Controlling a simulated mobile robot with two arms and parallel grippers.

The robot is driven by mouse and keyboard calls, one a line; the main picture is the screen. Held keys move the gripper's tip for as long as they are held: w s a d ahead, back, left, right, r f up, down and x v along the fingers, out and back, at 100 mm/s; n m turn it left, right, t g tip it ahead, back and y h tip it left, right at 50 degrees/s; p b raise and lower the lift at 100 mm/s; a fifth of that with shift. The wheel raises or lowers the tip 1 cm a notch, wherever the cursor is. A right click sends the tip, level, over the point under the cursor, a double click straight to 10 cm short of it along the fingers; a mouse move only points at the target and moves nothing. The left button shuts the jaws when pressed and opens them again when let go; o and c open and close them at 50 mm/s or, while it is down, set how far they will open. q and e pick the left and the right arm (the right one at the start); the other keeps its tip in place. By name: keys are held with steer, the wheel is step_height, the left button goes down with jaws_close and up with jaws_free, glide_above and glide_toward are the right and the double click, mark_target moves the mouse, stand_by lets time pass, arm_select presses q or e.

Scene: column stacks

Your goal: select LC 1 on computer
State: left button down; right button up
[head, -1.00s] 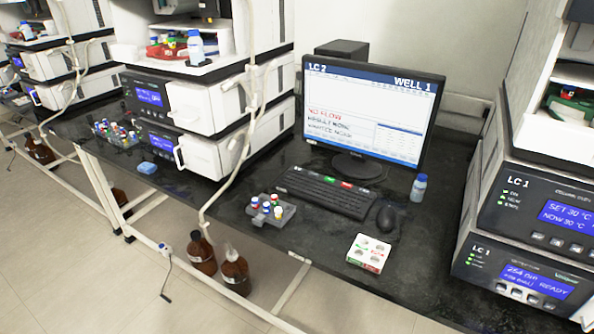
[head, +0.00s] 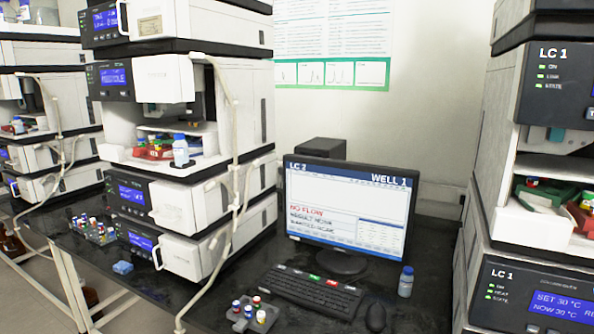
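The computer monitor (head: 350,205) stands on the black bench, its screen facing me. The screen header reads "LC 2" at the left and "WELL 1" at the right, with red "NO FLOW" text lower down. The black keyboard (head: 312,291) lies in front of it, with a few green and red keys along its back edge. The mouse (head: 375,317) lies to the right of the keyboard. The instrument stack labelled LC 1 (head: 545,120) stands at the right edge. Neither of my grippers is in view.
A grey vial rack (head: 250,315) with several vials sits left of the keyboard. Another instrument stack (head: 205,205) with hanging white tubing stands at the left.

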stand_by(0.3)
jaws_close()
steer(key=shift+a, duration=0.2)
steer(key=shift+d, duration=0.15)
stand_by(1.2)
